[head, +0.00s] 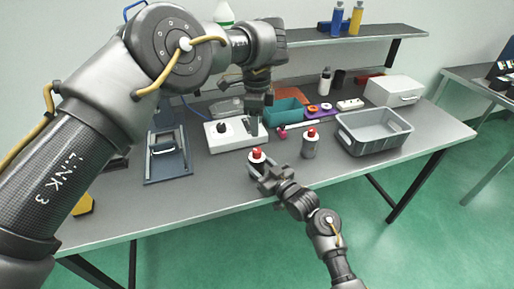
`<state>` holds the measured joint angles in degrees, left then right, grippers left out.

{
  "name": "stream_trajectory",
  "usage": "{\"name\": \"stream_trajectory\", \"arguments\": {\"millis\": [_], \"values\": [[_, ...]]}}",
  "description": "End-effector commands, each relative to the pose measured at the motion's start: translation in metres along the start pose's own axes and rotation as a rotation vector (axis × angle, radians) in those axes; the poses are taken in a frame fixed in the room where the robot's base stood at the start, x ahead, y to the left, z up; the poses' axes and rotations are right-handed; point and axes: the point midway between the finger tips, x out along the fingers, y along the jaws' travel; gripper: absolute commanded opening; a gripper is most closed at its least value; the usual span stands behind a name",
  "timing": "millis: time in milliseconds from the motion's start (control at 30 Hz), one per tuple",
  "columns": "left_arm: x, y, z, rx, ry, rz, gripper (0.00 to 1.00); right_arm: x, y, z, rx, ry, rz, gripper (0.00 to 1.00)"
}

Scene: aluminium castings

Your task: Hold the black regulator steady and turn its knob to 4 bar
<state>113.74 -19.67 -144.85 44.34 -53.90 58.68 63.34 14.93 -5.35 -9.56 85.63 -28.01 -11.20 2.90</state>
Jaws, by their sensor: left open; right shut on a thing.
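A regulator with a red knob and a pale collar (257,156) is near the front edge of the bench. Its dark body is mostly hidden by my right gripper (262,169), which is shut on it from the front right. My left gripper (254,119) points down, open and empty, over the right part of a white board, behind and above the regulator. It is apart from the red knob. The knob's setting is too small to read.
The white board (232,143) with a black knob (221,127) lies behind. A grey crate (374,146), a teal bin (285,117) and a blue-grey frame (168,169) are around. Bare bench lies left of the regulator.

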Motion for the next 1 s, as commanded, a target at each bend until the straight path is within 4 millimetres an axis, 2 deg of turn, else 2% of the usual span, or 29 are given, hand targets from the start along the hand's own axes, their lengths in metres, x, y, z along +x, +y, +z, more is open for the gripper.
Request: {"name": "stream_trajectory", "arguments": {"millis": [300,500,700,967,1000], "values": [[0.064,0.001,-0.001,0.002,0.003,0.004,0.47,0.000,0.000,0.000,0.001,-0.001,-0.001,0.18],[0.092,0.001,-0.001,0.002,0.003,0.003,0.47,0.000,0.000,0.000,0.001,-0.001,0.000,0.18],[0.102,0.001,-0.001,0.002,0.003,0.002,0.47,0.000,0.000,0.000,0.000,-0.001,0.000,0.18],[0.103,0.001,-0.001,0.002,0.003,0.002,0.47,0.000,0.000,0.000,0.000,-0.001,0.000,0.18],[0.103,0.001,-0.001,0.002,0.003,0.002,0.42,0.000,0.000,0.000,0.000,-0.001,0.000,0.18]]}}
